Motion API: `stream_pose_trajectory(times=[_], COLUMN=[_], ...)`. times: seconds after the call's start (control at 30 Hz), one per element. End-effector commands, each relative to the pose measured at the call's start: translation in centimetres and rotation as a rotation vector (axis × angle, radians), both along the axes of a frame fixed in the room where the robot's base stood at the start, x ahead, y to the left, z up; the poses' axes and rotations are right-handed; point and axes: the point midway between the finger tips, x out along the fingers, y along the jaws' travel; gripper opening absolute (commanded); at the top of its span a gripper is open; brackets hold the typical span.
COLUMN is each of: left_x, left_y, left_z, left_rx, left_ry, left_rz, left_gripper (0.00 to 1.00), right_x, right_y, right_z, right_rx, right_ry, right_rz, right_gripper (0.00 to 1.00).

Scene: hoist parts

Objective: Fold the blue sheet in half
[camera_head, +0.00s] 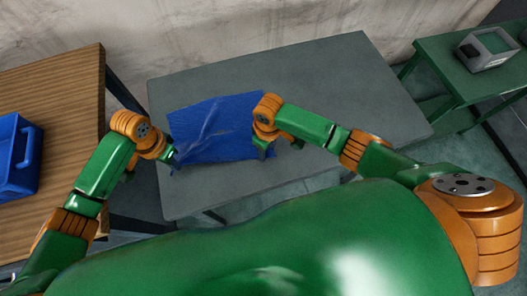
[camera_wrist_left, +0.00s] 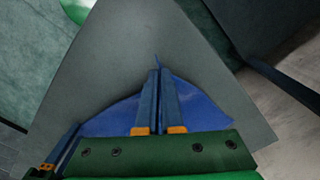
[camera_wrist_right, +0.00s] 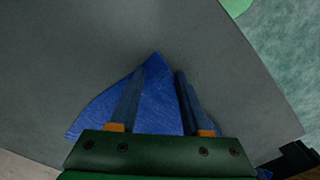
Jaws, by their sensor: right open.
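The blue sheet (camera_head: 228,148) lies on the grey table, mostly spread out, with raised wrinkles running across its left and middle part. My left gripper (camera_head: 175,164) is at its near left corner. In the left wrist view its fingers (camera_wrist_left: 157,75) are closed together, with a small blue tip of the sheet (camera_wrist_left: 205,115) showing between and past them. My right gripper (camera_head: 263,152) is at the sheet's near right corner. In the right wrist view its fingers (camera_wrist_right: 160,75) are apart, on either side of a corner of the sheet (camera_wrist_right: 155,100). My right wrist hides part of the sheet's right edge.
The grey table (camera_head: 340,90) is bare around the sheet, with wide room to the right. A wooden table (camera_head: 60,100) with a blue crate (camera_head: 28,165) stands at left. A green bench (camera_head: 455,60) with a grey device (camera_head: 488,48) stands at right.

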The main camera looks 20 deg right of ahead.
Motion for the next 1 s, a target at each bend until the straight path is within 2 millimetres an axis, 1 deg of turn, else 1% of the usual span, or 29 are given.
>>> stream_pose_trajectory(times=[0.03, 0.3, 0.6, 0.67, 0.83, 0.9, 1.0], left_x=[0.0, 0.0, 0.0, 0.0, 0.0, 0.0, 0.0], left_y=[0.0, 0.0, 0.0, 0.0, 0.0, 0.0, 0.0], left_z=[0.0, 0.0, -0.1, -0.1, 0.0, 0.0, 0.0], left_rx=[0.000, 0.000, 0.000, 0.001, 0.000, 0.000, 0.000], left_ry=[0.000, 0.000, 0.000, -0.001, 0.000, 0.000, 0.000], left_rz=[0.000, 0.000, 0.000, 0.000, 0.000, 0.000, 0.000], left_gripper=[0.00, 0.00, 0.00, 0.00, 0.00, 0.00, 0.00], right_x=[-0.1, -0.1, -0.1, 0.0, 0.0, 0.0, 0.0], right_y=[0.0, -0.1, 0.0, 0.0, 0.0, 0.0, -0.1], right_z=[-0.1, -0.1, 0.0, 0.8, 4.0, 4.7, 5.0], right_rx=[-0.001, -0.001, -0.001, 0.000, 0.001, 0.001, -0.002], right_ry=[0.003, 0.003, 0.003, 0.001, 0.000, -0.001, 0.001], right_rz=[0.000, 0.000, 0.000, 0.000, 0.000, 0.000, -0.001], right_gripper=[0.36, 0.00, 0.00, 0.00, 0.00, 0.00, 0.00])
